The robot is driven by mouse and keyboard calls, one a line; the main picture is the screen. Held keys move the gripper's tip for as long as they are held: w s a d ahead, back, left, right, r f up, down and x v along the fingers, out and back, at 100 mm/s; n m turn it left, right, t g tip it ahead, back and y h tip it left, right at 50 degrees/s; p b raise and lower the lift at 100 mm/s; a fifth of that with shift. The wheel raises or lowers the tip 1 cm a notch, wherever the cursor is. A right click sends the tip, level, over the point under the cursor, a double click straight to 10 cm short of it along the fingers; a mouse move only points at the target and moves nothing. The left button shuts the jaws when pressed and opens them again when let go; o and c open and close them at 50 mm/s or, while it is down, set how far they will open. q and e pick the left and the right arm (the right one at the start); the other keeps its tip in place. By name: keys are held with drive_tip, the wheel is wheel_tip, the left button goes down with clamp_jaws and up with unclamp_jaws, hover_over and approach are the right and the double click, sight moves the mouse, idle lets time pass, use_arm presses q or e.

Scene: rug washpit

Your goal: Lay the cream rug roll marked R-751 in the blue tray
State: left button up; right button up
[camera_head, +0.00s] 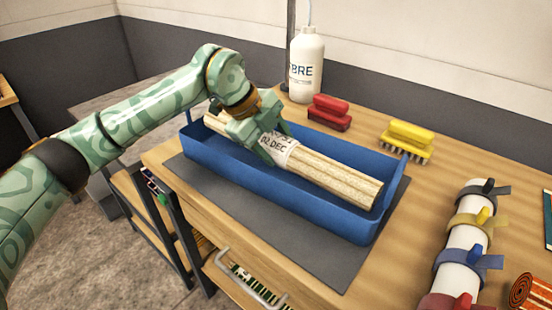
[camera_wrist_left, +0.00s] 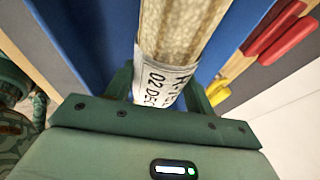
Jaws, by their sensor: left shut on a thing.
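The cream rug roll (camera_head: 330,178) lies lengthwise over the blue tray (camera_head: 372,226), within its long walls as seen from the head. A white label around it reads "02 DEC", with part of a line above it hidden by the gripper. My left gripper (camera_head: 268,143) is shut on the roll at the label. The left wrist view also shows the roll (camera_wrist_left: 185,30) between the fingers, with blue tray surface (camera_wrist_left: 95,35) on both sides. I cannot tell whether the roll touches the tray floor. My right gripper is not in view.
The tray stands on a grey mat (camera_head: 335,270) on the wooden table. Behind it are a white bottle (camera_head: 306,65), a red brush (camera_head: 329,112) and a yellow brush (camera_head: 408,138). At right are a white tube with coloured straps (camera_head: 462,245) and an orange roll (camera_head: 528,292).

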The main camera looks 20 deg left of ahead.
sight(275, 157)
use_arm(q)
wheel_tip(275, 157, down, 4)
drive_tip(key=shift+w+r+b, duration=0.1)
drive_tip(key=shift+r+b, duration=0.1)
drive_tip(key=shift+b, duration=0.3)
drive_tip(key=shift+r, duration=0.1)
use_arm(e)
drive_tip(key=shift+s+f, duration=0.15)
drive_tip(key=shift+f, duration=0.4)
use_arm(q)
drive_tip(key=o, duration=1.1)
drive_tip(key=shift+c, duration=0.2)
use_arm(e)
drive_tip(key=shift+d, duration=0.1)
use_arm(q)
drive_tip(key=p+v, duration=0.5)
drive_tip(key=v, duration=0.7)
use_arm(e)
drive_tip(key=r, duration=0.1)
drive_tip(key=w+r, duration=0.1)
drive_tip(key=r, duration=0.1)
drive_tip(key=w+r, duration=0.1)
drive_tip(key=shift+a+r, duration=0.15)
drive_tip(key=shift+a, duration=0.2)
